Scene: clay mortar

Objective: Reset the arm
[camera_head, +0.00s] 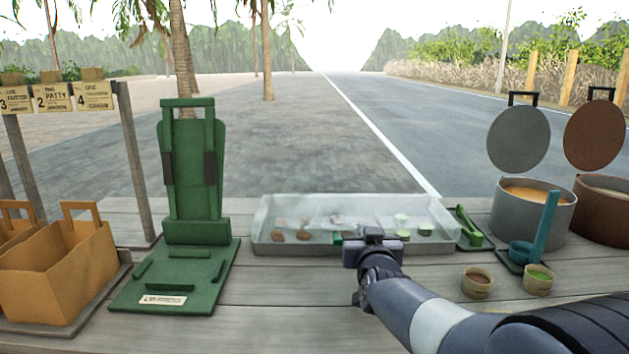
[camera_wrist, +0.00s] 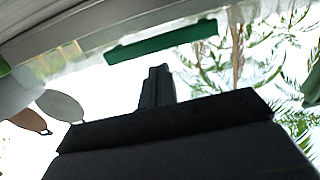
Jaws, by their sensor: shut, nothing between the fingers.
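My arm reaches in from the lower right of the head view. My gripper (camera_head: 372,236) is just in front of the clear tray's near wall, with its fingers pointing away from the camera. It is shut and holds nothing. In the wrist view the closed fingers (camera_wrist: 157,86) stand together in the middle, with nothing between them. A green bar (camera_wrist: 162,42) shows beyond the fingertips there; I cannot tell which object it belongs to.
A clear tray (camera_head: 262,246) holds small food pieces. A green press (camera_head: 192,230) stands left, a paper carrier (camera_head: 62,285) farther left. Two open pots (camera_head: 532,216) (camera_head: 602,212), a teal ladle (camera_head: 546,226) and two small cups (camera_head: 477,284) (camera_head: 538,281) stand right. The front planks are clear.

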